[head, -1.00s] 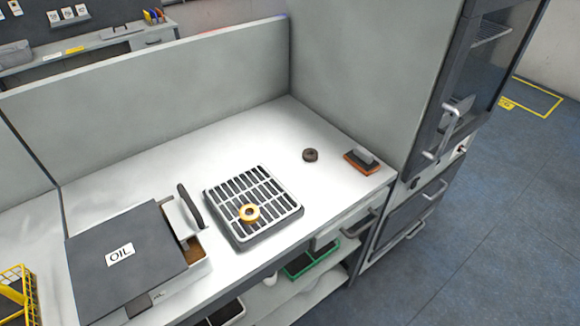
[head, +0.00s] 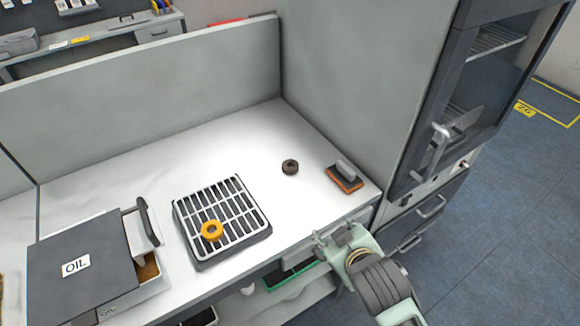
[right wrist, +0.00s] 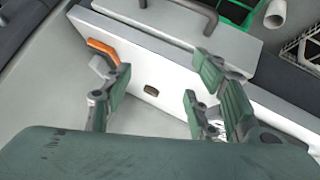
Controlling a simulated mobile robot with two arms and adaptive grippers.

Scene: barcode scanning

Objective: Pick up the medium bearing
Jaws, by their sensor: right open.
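A yellow-orange ring (head: 212,230) lies on the slatted grey rack in the head view. A smaller-looking dark brown ring (head: 290,167) lies on the white worktop behind and right of the rack. I cannot tell which is the medium bearing. My right gripper (head: 328,247) is at the front edge of the worktop, apart from both rings. In the right wrist view my right gripper (right wrist: 160,95) has its green fingers spread, with nothing held. A small brown shape (right wrist: 151,90) shows beyond them, too small to identify surely. My left gripper is not in view.
The rack (head: 245,250) stands mid-worktop. A brush with an orange base (head: 345,177) lies near the right edge. A box marked OIL (head: 110,255) stands at left. Panels (head: 150,120) close the back and right. A dark cabinet (head: 440,120) stands right.

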